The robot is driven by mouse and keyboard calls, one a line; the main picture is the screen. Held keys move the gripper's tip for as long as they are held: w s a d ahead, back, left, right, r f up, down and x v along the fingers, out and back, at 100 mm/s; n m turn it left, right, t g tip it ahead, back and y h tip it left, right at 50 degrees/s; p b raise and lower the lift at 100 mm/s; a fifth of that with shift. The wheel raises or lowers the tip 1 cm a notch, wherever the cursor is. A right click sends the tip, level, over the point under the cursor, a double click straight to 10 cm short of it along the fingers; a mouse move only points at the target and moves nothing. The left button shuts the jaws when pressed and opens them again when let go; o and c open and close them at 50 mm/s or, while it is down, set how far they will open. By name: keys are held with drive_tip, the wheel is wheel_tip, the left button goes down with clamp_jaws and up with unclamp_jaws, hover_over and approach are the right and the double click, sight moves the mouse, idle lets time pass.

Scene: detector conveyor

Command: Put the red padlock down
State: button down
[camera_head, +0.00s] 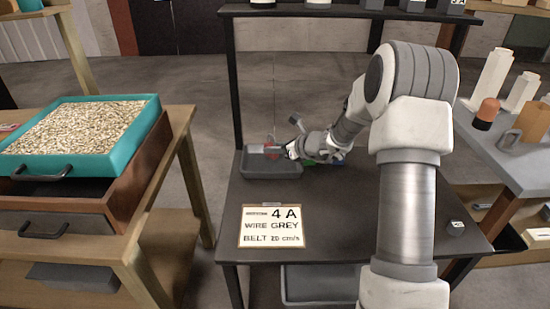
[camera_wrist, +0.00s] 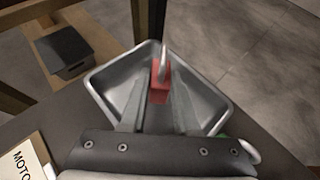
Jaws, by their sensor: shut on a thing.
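The red padlock (camera_wrist: 159,86) shows in the wrist view between my two fingertips, its light metal shackle pointing up in the picture. In the head view it is a small red patch (camera_head: 272,152), partly covered by my gripper (camera_head: 281,150). My gripper is shut on the padlock and reaches over the grey tray (camera_head: 268,172) on the dark table. I cannot tell whether the padlock touches the tray bottom.
A sign reading "4 A WIRE GREY" (camera_head: 270,226) lies on the dark table (camera_head: 345,215) in front of the tray. A teal tray of pale pieces (camera_head: 148,118) stands left. Several objects stand on the right table.

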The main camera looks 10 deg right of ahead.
sight(277, 156)
drive_tip(key=shift+f+b, duration=0.3)
drive_tip(key=shift+f, duration=1.25)
drive_tip(key=shift+f, duration=0.1)
drive_tip(key=c, duration=0.7)
unclamp_jaws()
drive_tip(key=shift+o, duration=0.2)
